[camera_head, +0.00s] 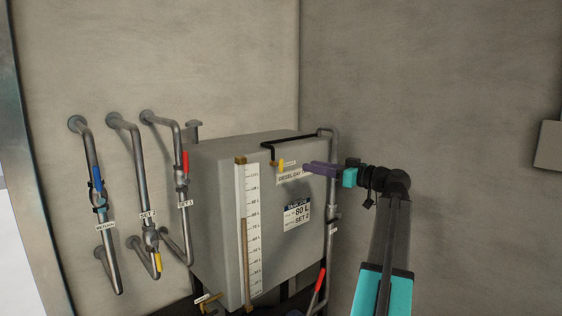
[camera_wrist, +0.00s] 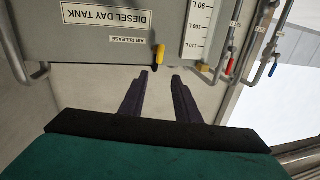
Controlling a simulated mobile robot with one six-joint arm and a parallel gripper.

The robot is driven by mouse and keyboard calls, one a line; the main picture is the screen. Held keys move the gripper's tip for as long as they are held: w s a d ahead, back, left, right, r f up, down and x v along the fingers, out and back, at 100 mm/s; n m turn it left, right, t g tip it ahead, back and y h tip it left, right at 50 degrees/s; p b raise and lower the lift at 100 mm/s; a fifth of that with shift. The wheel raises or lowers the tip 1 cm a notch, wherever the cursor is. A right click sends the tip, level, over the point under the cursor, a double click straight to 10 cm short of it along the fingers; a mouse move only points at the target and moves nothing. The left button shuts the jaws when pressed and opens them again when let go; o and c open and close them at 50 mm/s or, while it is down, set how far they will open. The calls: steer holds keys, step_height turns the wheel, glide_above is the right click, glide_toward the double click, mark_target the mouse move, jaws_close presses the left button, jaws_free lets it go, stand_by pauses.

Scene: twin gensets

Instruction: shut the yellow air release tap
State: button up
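The yellow air release tap (camera_head: 281,165) is near the top of the grey diesel day tank's front, below a black pipe. In the wrist view, which shows the tank upside down, its yellow lever (camera_wrist: 160,56) is beside the "AIR RELEASE" label (camera_wrist: 125,39). My gripper (camera_head: 306,168) is to the right of the tap in the head view. In the wrist view its two dark purple fingers (camera_wrist: 160,75) are apart with nothing between them. The lever is just beyond the fingertips, in line with the gap; I see no contact.
The grey tank (camera_head: 215,180) has a level gauge (camera_head: 252,225) on its front. A vertical pipe (camera_head: 333,200) with a red lever (camera_head: 319,280) runs along its right side. Pipes with blue (camera_head: 97,178), red (camera_head: 185,163) and yellow (camera_head: 158,262) levers line the left wall.

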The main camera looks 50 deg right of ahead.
mark_target(281, 161)
steer(key=shift+w, duration=0.2)
steer(key=w+p, duration=0.1)
steer(key=w, duration=0.3)
steer(key=w+a+p, duration=0.1)
steer(key=w, duration=0.4)
steer(key=w+p, duration=0.2)
steer(key=w, duration=0.2)
steer(key=shift+w+a+f, duration=0.1)
steer(key=shift+w+a, duration=0.05)
steer(key=shift+a, duration=0.2)
